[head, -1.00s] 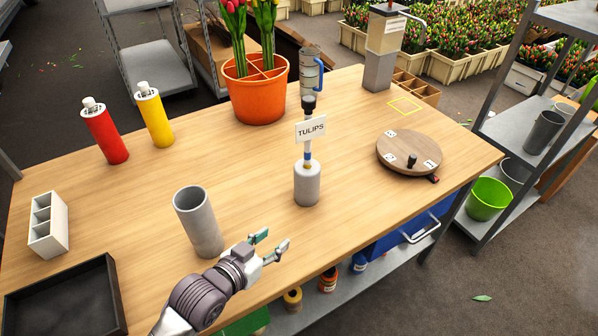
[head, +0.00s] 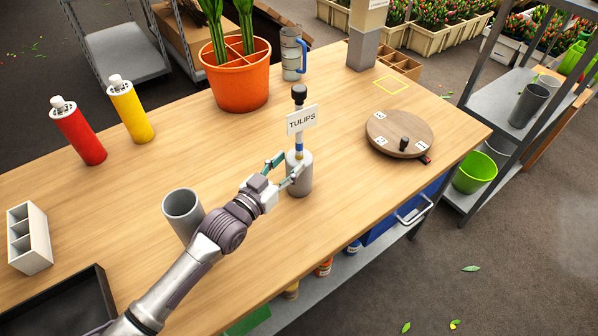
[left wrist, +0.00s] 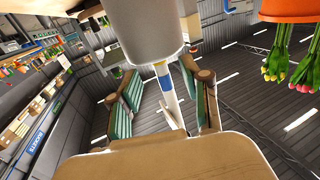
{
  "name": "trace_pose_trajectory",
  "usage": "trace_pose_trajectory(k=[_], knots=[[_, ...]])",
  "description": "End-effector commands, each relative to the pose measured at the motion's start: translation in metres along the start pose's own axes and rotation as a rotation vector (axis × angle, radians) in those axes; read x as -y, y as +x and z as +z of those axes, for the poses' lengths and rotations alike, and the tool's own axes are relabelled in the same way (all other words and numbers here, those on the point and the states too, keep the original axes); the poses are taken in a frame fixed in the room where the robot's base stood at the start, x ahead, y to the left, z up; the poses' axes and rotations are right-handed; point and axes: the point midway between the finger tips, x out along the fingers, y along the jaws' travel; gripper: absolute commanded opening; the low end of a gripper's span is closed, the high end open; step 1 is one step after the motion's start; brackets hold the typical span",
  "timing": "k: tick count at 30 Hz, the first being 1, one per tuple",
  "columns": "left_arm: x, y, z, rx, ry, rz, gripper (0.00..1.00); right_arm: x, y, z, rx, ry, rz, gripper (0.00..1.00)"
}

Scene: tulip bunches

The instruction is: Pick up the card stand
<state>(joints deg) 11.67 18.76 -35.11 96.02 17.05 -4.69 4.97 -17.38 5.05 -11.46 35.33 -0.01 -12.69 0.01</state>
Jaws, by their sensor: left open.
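The card stand (head: 302,120) stands upright near the middle of the table. It has a black knob on top, a white card reading TULIPS, and a thin stem with a blue band. Its lower end is in a grey cylinder (head: 299,182). My left gripper (head: 288,166) is open at the stem's lower part, just above the cylinder. In the left wrist view the picture is upside down: the stem (left wrist: 168,88) shows between the two spread green-padded fingers (left wrist: 166,103), with the cylinder above. Whether a pad touches the stem is unclear. My right gripper is not in view.
A grey cup (head: 183,212) stands close beside my left arm. An orange pot (head: 241,82) and a clear jug (head: 292,55) are behind the stand. A round wooden turntable (head: 399,132) is to its right. Red (head: 80,133) and yellow (head: 132,111) bottles stand at the left.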

Motion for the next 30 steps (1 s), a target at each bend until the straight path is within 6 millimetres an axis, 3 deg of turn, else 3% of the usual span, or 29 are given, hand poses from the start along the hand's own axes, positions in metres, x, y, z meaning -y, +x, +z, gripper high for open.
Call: trace_pose_trajectory(k=[9,18,20,27,30], knots=[[-0.001,0.043,-0.007,0.000,-0.001,0.000,0.47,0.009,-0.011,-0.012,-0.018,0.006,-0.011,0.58],[-0.001,0.049,-0.006,0.000,0.000,0.000,0.47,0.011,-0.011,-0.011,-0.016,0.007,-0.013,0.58],[-0.001,0.049,-0.006,0.000,0.000,0.000,0.41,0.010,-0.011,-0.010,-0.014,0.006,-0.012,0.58],[-0.001,0.049,-0.006,0.000,0.000,0.000,0.01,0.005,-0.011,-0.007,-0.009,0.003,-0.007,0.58],[-0.001,0.049,-0.006,0.000,0.000,0.000,0.00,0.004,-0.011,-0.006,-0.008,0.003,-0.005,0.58]])
